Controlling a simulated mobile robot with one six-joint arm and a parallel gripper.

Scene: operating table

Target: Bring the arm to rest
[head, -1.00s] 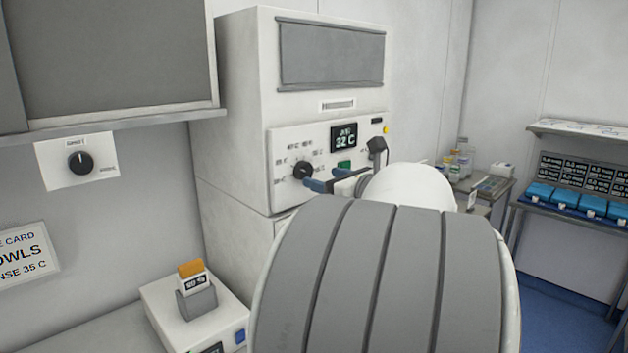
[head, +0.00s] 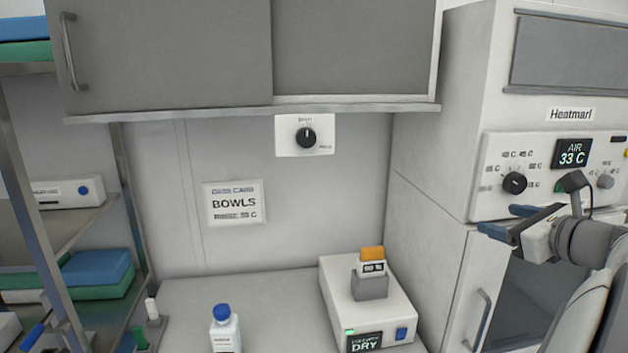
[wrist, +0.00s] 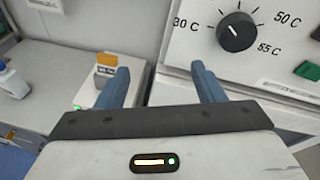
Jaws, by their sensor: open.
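My gripper (head: 508,220) is at the right of the head view, in front of the white warming cabinet (head: 455,110). Its two blue fingers are apart with nothing between them; they also show in the wrist view (wrist: 165,88). The cabinet's black dial (head: 514,182) is close to the fingers. In the wrist view the dial (wrist: 237,32) lies beyond the right finger, apart from it, with 30 C, 50 C and 55 C marks around it. The cabinet's display (head: 572,153) reads AIR 33 C. My arm comes in from the lower right.
A white box marked DRY (head: 365,310) with an orange-topped device (head: 371,262) stands on the counter (head: 270,300). A blue-capped bottle (head: 225,330) is left of it. A wall dial (head: 306,138) and a BOWLS card (head: 234,203) are above. Shelving (head: 60,230) stands at the left.

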